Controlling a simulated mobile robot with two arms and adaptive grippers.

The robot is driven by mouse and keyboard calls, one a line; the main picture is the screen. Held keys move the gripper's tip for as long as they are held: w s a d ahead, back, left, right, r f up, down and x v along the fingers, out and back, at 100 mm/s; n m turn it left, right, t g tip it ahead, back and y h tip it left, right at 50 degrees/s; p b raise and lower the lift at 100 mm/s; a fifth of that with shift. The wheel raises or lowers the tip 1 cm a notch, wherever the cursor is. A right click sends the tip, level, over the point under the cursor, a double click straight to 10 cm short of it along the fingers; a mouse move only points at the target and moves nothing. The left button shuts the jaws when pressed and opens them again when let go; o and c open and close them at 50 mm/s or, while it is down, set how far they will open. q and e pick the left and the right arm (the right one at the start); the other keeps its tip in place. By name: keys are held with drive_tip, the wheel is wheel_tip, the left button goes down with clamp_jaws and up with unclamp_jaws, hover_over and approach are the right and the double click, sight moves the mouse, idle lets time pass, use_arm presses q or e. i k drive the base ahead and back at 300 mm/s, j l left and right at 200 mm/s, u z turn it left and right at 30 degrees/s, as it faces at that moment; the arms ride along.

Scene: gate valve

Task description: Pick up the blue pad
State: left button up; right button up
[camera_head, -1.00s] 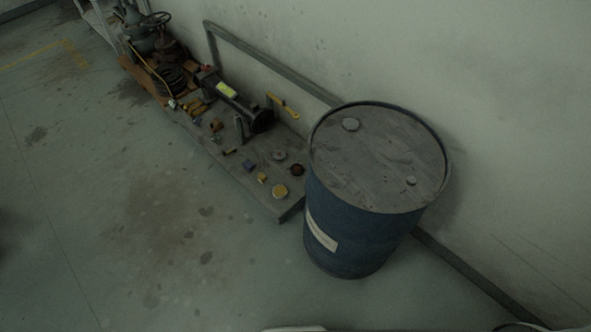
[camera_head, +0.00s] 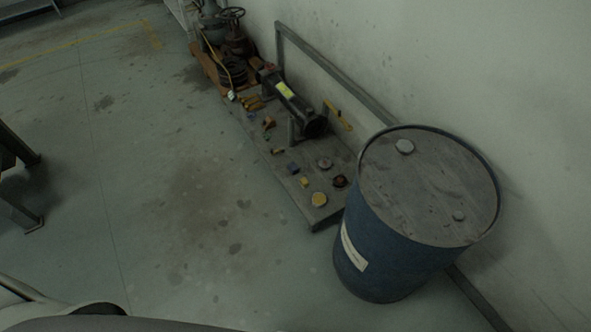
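A small dark blue block (camera_head: 293,168), which may be the blue pad, lies on the low grey platform (camera_head: 318,219) along the wall. It is too small to tell its exact shape. It lies among several small parts, with a yellow piece (camera_head: 304,182) to its right and a brown piece (camera_head: 277,151) to its upper left. Nothing covers it. Neither of my grippers shows in the head view.
A large blue drum (camera_head: 385,255) stands upright at the platform's near end. A black cylinder device (camera_head: 292,103) and rusty valves (camera_head: 236,42) are farther back. Dark table legs (camera_head: 22,190) stand at the left. The floor (camera_head: 180,215) left of the platform is open.

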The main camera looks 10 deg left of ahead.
sight(292, 167)
drive_tip(key=i+j+z, duration=0.1)
drive_tip(key=z, duration=0.25)
drive_tip(key=i+j+z, duration=0.1)
drive_tip(key=j+z, duration=0.5)
drive_tip(key=z, duration=0.15)
